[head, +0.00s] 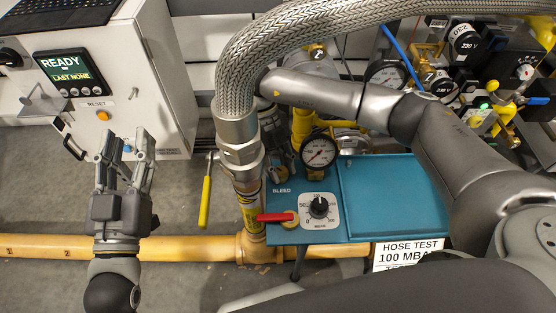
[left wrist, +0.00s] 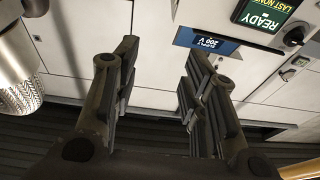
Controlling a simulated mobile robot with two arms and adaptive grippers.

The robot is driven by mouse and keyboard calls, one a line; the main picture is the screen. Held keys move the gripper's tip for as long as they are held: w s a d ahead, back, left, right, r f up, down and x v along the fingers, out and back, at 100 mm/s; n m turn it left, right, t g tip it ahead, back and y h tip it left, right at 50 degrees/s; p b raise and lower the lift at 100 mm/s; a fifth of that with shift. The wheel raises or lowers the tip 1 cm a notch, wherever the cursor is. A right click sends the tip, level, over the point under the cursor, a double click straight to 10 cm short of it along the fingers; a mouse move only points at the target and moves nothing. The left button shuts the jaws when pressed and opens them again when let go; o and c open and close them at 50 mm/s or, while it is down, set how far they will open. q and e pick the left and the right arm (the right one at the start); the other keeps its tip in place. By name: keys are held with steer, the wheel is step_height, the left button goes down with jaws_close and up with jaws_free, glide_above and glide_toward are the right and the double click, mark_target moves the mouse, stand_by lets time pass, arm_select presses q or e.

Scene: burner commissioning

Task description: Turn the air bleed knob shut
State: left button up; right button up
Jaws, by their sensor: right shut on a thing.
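A teal panel (head: 393,195) marked BLEED carries a black knob (head: 319,207) on a white dial plate, its pointer roughly upward. A red lever (head: 275,217) on a brass valve lies level to its left, below the BLEED lettering. I cannot tell which of the two is the air bleed knob. My left gripper (head: 124,142) is open and empty, left of the panel; its spread fingers also show in the left wrist view (left wrist: 160,75). My right gripper (head: 280,150) is mostly hidden behind the braided hose, above the panel; what it holds is hidden.
The braided hose (head: 231,75) arches overhead to a fitting left of the panel. A pressure gauge (head: 320,151) stands behind the panel. A yellow pipe (head: 190,248) runs along the front. A white cabinet (head: 150,60) with a READY display (head: 66,69) stands at left.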

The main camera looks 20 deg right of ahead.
steer(key=shift+d+r+m+y+p, duration=0.15)
steer(key=shift+m+y+p, duration=0.15)
steer(key=shift+m+p, duration=0.5)
steer(key=shift+m+y+p, duration=0.3)
steer(key=shift+m+p, duration=0.15)
steer(key=shift+m, duration=0.35)
arm_select(q)
step_height(320, 180, down, 13)
steer(key=s+a+g+y, duration=0.2)
steer(key=g, duration=0.6)
steer(key=shift+s+a, duration=0.3)
steer(key=shift+s, duration=0.1)
steer(key=shift+f+y, duration=0.1)
steer(key=shift+y, duration=0.2)
arm_select(e)
steer(key=o, duration=1)
